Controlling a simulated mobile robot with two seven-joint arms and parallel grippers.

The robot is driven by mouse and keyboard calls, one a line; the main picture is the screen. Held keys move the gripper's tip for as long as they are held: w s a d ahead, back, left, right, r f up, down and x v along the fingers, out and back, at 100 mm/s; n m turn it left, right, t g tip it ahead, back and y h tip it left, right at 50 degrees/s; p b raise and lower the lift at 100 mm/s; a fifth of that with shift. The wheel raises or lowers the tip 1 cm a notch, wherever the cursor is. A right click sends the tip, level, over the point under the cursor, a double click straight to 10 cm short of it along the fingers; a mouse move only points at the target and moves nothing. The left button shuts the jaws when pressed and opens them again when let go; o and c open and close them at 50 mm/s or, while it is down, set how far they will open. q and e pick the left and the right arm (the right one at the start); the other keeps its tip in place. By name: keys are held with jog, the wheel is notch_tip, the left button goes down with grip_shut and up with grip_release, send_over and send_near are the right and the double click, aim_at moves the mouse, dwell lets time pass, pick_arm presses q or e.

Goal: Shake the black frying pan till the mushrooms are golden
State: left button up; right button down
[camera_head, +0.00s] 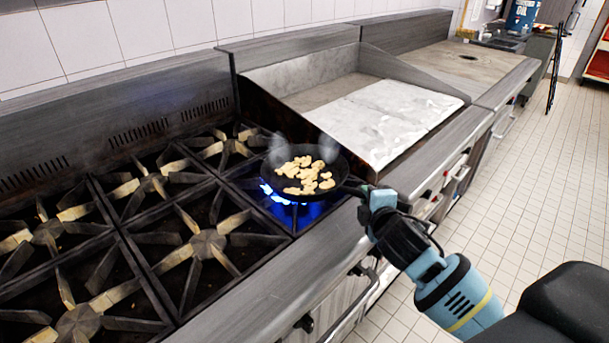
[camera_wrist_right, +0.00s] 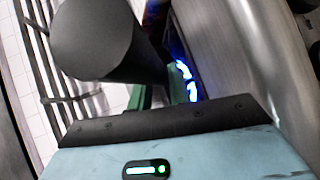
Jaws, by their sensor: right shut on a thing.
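The black frying pan (camera_head: 336,168) is over a lit blue flame (camera_head: 282,197) at the right end of the stove. Pale yellow-tan mushroom pieces (camera_head: 304,176) lie in it, and faint steam rises around it. My right gripper (camera_head: 366,193) is shut on the pan's handle at the stove's front edge. In the right wrist view the dark handle end (camera_wrist_right: 98,38) is large and close, with blue flame behind it. The fingertips are mostly hidden by the handle and gripper body. My left gripper is not in view.
Several unlit burners with metal grates (camera_head: 207,243) fill the stove to the left. A flat griddle (camera_head: 385,112) with a pale top stands right of the pan. Tiled floor (camera_head: 500,215) lies open at the right.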

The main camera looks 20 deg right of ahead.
aim_at(355, 193)
jog(key=shift+s+d+r, duration=0.1)
jog(key=shift+s+r, duration=0.15)
jog(key=shift+r, duration=0.05)
jog(key=w, duration=0.1)
jog(key=w+a, duration=0.1)
jog(key=w, duration=0.1)
jog(key=shift+w+a, duration=0.35)
jog(key=shift+w, duration=0.05)
jog(key=shift+w+a+f, duration=0.1)
jog(key=shift+w, duration=0.1)
jog(key=s, duration=0.1)
jog(key=s+d, duration=0.1)
jog(key=s, duration=0.2)
jog(key=shift+d, duration=0.4)
jog(key=shift+s+d, duration=0.1)
jog(key=shift+s, duration=0.05)
jog(key=w, duration=0.1)
jog(key=w+a, duration=0.1)
jog(key=w, duration=0.2)
jog(key=shift+a, duration=0.4)
jog(key=shift+w+a, duration=0.15)
jog(key=shift+w, duration=0.05)
jog(key=shift+s, duration=0.2)
dwell(2.9)
